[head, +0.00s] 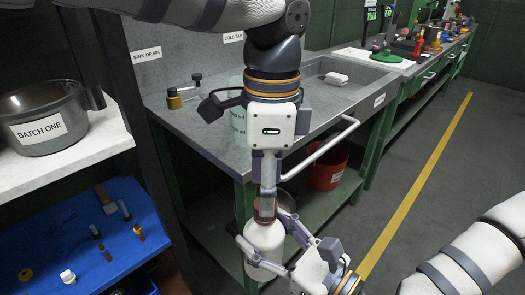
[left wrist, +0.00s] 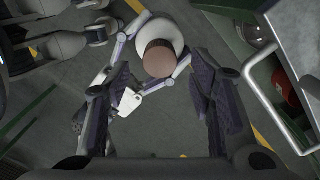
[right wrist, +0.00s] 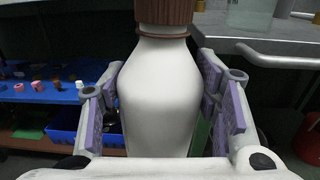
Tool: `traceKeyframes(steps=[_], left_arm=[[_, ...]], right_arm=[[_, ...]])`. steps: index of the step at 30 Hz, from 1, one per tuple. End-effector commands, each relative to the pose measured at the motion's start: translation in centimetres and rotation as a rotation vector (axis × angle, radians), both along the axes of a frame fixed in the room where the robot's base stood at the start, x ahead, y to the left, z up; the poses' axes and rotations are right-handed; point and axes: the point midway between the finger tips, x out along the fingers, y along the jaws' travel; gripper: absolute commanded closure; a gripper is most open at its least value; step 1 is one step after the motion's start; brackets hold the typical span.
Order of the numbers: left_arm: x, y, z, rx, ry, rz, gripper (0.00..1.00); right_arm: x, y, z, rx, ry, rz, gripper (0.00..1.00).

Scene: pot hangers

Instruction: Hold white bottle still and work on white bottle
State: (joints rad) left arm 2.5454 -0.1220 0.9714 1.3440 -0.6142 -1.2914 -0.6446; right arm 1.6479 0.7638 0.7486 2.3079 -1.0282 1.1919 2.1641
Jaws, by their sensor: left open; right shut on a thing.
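The white bottle (head: 264,240) with a brown cap (head: 265,210) is upright in front of the sink bench. My right gripper (head: 272,262) is shut around its body from the lower right. In the right wrist view the white bottle (right wrist: 165,95) fills the middle between the purple pads, with the brown cap (right wrist: 165,12) above. My left gripper (head: 266,185) points down from above, over the cap. In the left wrist view its fingers (left wrist: 160,105) are open, and the brown cap (left wrist: 160,58) shows between and beyond them. I cannot tell whether they touch the cap.
The grey sink bench (head: 190,150) with a white rail (head: 325,150) stands just behind the bottle, a red bucket (head: 328,168) beneath it. At left are a pot (head: 45,115) labelled "BATCH ONE" and a blue shelf (head: 70,235) with small bottles. Open floor lies to the right.

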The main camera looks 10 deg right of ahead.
Motion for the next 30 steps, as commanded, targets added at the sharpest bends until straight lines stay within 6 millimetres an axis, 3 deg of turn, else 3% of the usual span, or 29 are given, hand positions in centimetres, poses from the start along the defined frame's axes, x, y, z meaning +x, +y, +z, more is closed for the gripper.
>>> traceKeyframes(steps=[6, 14, 16, 21, 26, 30], left_arm=[[-0.1, 0.1, -2.9, 0.001, 0.001, 0.002, 0.51], [-0.1, 0.1, -3.3, 0.000, -0.001, 0.003, 0.51], [-0.1, 0.1, -3.3, 0.000, -0.001, 0.003, 0.60], [-0.1, 0.1, -3.3, 0.000, 0.000, 0.003, 0.98], [-0.1, 0.1, -3.3, 0.001, -0.001, 0.006, 1.00], [-0.1, 0.1, -3.2, 0.010, -0.012, 0.251, 1.00]], right_arm=[[0.0, 0.0, 0.1, 0.001, -0.002, 0.000, 1.00], [0.0, 0.0, 0.1, 0.001, -0.002, 0.000, 1.00], [0.0, 0.0, 0.1, 0.001, -0.002, 0.000, 1.00], [0.0, 0.0, 0.1, 0.001, -0.002, 0.000, 1.00], [0.0, 0.0, 0.1, 0.001, -0.002, 0.000, 1.00], [0.0, 0.0, 0.1, 0.001, -0.002, 0.000, 1.00]])
